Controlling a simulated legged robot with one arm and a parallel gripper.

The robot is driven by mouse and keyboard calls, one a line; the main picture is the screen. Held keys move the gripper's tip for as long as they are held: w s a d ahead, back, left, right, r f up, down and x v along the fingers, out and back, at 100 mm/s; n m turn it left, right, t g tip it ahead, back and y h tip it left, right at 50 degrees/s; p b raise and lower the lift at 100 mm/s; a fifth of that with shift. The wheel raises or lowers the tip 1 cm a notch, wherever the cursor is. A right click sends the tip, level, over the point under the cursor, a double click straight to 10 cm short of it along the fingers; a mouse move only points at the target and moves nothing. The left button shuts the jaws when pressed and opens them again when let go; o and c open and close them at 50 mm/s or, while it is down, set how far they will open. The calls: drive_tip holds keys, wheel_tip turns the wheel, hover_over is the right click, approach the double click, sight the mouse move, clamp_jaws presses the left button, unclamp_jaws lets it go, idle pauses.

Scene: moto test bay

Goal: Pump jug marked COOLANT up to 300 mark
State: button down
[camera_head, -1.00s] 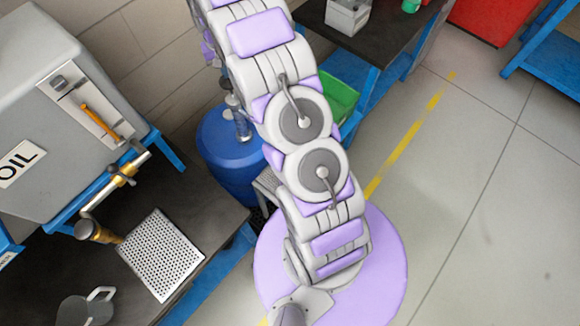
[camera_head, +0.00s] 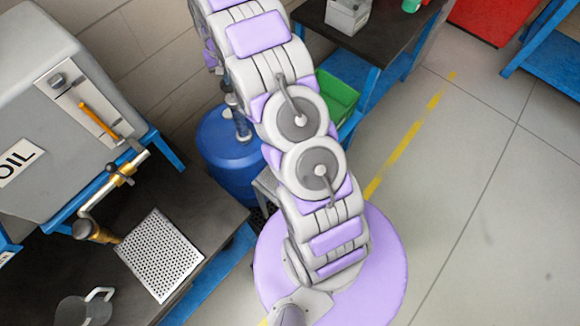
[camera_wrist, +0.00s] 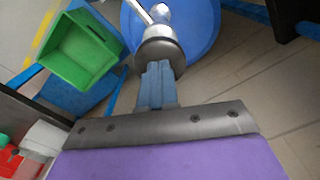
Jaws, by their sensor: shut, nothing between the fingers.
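A grey see-through jug (camera_head: 84,309) with a handle stands on the dark bench at the lower left of the head view, cut by the frame edge. I cannot read any marking or level on it. A blue drum (camera_head: 222,165) stands on the floor behind my arm, with a pump fitting (camera_head: 243,130) on top. The drum also shows in the wrist view (camera_wrist: 203,32), with a round dark pump cap (camera_wrist: 160,52) and bright metal parts. My gripper (camera_wrist: 157,72) is shut and empty, its fingertips over the cap. I cannot tell whether they touch it.
A grey tank marked OIL (camera_head: 50,120) with a brass tap (camera_head: 122,172) stands left, above a perforated drip tray (camera_head: 160,254) on the bench. A green bin (camera_head: 336,98) is beside the drum, near a dark table (camera_head: 375,38). The floor at right is clear.

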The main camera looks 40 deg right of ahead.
drive_tip(key=shift+f, duration=1.55)
drive_tip(key=shift+f+b, duration=0.35)
drive_tip(key=shift+f, duration=0.1)
drive_tip(key=shift+r, duration=0.1)
drive_tip(key=shift+r+p, duration=0.6)
drive_tip(key=shift+r, duration=3.05)
drive_tip(key=shift+f, duration=0.25)
